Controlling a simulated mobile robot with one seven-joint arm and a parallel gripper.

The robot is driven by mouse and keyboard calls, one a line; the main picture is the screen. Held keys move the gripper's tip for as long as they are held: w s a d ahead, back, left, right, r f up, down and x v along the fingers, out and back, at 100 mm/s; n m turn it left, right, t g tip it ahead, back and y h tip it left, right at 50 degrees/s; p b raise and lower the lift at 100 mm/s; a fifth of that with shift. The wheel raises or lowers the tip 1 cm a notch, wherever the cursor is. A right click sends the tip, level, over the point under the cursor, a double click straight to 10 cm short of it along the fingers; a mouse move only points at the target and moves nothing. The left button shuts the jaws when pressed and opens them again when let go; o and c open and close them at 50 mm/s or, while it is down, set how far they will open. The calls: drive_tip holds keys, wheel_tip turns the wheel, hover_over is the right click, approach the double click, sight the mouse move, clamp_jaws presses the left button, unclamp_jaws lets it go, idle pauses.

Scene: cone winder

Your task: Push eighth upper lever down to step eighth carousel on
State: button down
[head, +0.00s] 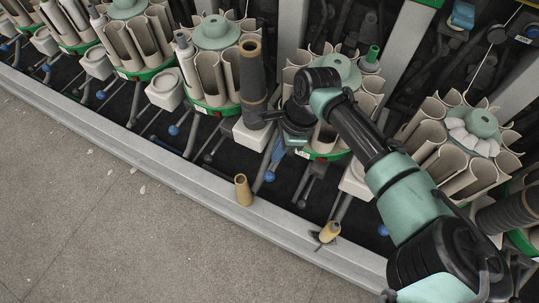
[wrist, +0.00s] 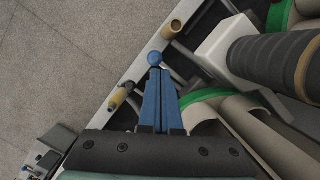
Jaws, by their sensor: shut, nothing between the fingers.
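My gripper (head: 272,168) points down at the front of the machine, with its blue fingers shut and empty. A blue lever knob (head: 269,176) is right at the fingertips. In the wrist view the fingertips (wrist: 155,70) meet the same round knob (wrist: 155,58); I cannot tell whether they touch it. The lever's rod is mostly hidden. The carousel behind my gripper has beige pockets, a teal hub and a green rim (head: 320,156), partly covered by my arm. Its green rim also shows in the wrist view (wrist: 205,96). I cannot read which carousel number it is.
A dark wound cone (head: 252,75) stands over a white box (head: 254,134) left of my gripper. A tan tube (head: 243,190) stands on the metal front rail (head: 150,150); another yellowish tube (head: 329,232) lies farther right. Other levers with blue knobs (head: 173,130) line the front.

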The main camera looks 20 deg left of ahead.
sight(269, 174)
drive_tip(key=shift+s+d+f+m, duration=0.15)
drive_tip(key=shift+d+m, duration=0.15)
drive_tip(key=shift+d, duration=0.15)
drive_tip(key=b+x, duration=0.7)
drive_tip(key=b, duration=0.1)
idle(0.3)
